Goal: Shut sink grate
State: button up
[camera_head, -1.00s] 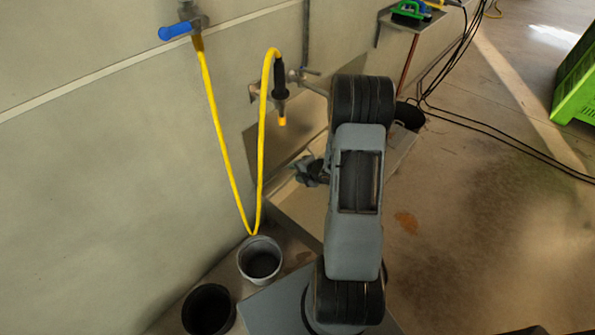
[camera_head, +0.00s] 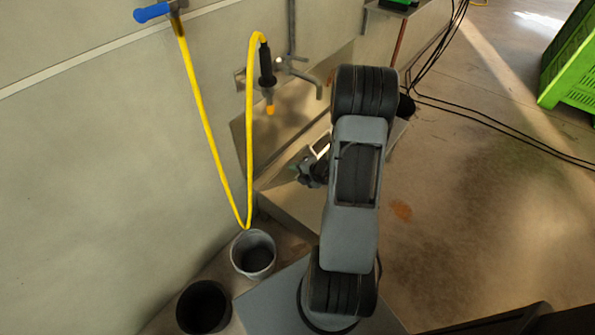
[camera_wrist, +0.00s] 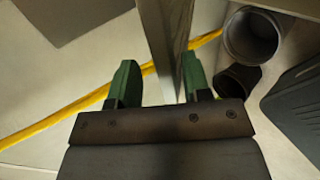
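The metal sink (camera_head: 290,205) stands against the wall in the head view, partly hidden behind my arm. My gripper (camera_head: 312,172) is over the sink area, left of my arm. In the wrist view its two green fingers (camera_wrist: 160,85) are apart. A grey metal strip (camera_wrist: 168,40), seen edge-on, runs between them from the top of the picture; it may be the raised grate's edge, but I cannot tell for sure. I cannot tell whether a finger touches it. Most of the sink's inside is hidden.
A yellow hose (camera_head: 207,125) hangs from a blue-handled tap (camera_head: 153,11) and loops up to a black nozzle (camera_head: 266,66). A sink faucet (camera_head: 300,72) juts from the wall. A grey bucket (camera_head: 253,254) and a dark bucket (camera_head: 204,306) stand front left.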

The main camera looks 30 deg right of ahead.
jog(key=w+r+p+v, duration=0.1)
jog(key=p+v, duration=0.5)
jog(key=v, duration=0.4)
jog(key=shift+r+p, duration=0.25)
jog(key=shift+p, duration=0.1)
jog(key=shift+s+a, duration=0.1)
jog(key=shift+a, duration=0.05)
dwell(1.0)
jog(key=s+d+f+m+g+h, duration=0.3)
jog(key=s+d+f+m, duration=0.1)
jog(key=m, duration=0.3)
jog(key=s+d+r+m+g+h+p, duration=0.25)
jog(key=r+m+g, duration=0.2)
jog(key=m, duration=0.25)
jog(key=a+r+m+p, duration=0.2)
jog(key=a+r+p, duration=0.1)
jog(key=a+r, duration=0.5)
jog(key=a+r+m+t+y+p, duration=0.1)
jog(key=a+r+m+p, duration=0.2)
jog(key=a+r, duration=0.5)
jog(key=a+r+m+y+p, duration=0.1)
jog(key=a+r, duration=0.7)
jog(key=r, duration=0.9)
jog(key=m+p, duration=0.1)
jog(key=p, duration=0.1)
jog(key=shift+a+r+m+p, duration=0.2)
jog(key=shift+r+m+p, duration=0.1)
jog(key=shift+m, duration=0.1)
